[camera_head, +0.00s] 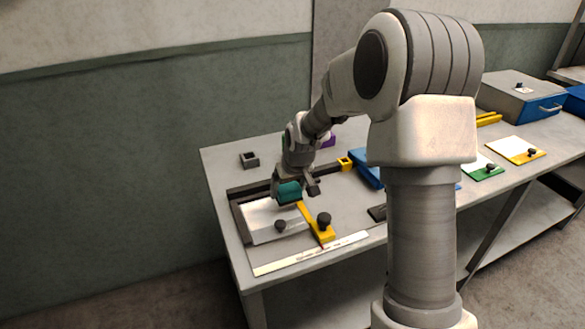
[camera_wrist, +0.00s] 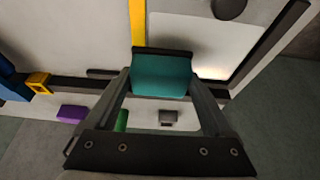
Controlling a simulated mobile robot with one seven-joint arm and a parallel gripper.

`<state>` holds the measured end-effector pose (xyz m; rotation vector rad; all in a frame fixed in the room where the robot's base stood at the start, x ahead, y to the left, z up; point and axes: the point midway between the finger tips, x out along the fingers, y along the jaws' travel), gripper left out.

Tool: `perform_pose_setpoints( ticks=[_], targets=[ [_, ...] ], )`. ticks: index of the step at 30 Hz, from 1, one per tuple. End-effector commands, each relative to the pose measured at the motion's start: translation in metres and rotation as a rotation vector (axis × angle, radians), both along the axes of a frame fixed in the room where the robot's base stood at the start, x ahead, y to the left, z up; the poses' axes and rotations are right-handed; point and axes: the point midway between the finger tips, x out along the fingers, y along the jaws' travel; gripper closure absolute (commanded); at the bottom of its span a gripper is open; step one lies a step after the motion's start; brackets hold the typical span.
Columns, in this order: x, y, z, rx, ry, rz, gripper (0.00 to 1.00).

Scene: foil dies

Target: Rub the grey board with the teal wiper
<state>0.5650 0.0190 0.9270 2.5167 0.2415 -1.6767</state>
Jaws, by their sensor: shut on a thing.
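My gripper (camera_head: 293,184) is shut on the teal wiper (camera_head: 289,193). In the wrist view the teal wiper (camera_wrist: 162,76) sits between the two fingers of my gripper (camera_wrist: 161,84). The grey board (camera_head: 262,215) lies flat on the table at the left, with a dark knob (camera_head: 280,225) near its front edge. The wiper is at the back right part of the board. The board (camera_wrist: 195,38) also shows beyond the wiper in the wrist view. I cannot tell whether the wiper touches it.
A dark rail (camera_head: 249,188) runs behind the board. A yellow piece with a black knob (camera_head: 323,222) lies just right of it, and a pale strip (camera_head: 310,253) lies in front. A small dark block (camera_head: 249,160) stands at the back left. Blue, green and yellow items are farther right.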

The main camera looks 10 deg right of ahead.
Motion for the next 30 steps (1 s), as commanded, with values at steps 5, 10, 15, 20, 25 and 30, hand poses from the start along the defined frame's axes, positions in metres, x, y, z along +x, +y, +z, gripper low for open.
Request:
perform_pose_setpoints(
  ticks=[5,10,15,20,25,30],
  targets=[
    [0.001,0.001,0.019,-0.001,0.001,-0.001,0.65],
    [0.002,0.003,0.035,-0.001,0.000,-0.001,0.65],
    [0.004,0.005,0.049,-0.001,0.000,-0.001,0.65],
    [0.004,0.006,0.054,-0.001,0.001,-0.001,0.65],
    [0.004,0.006,0.054,-0.001,0.001,-0.001,0.65],
    [0.004,0.006,0.054,-0.001,0.001,-0.001,0.65]
  ],
)
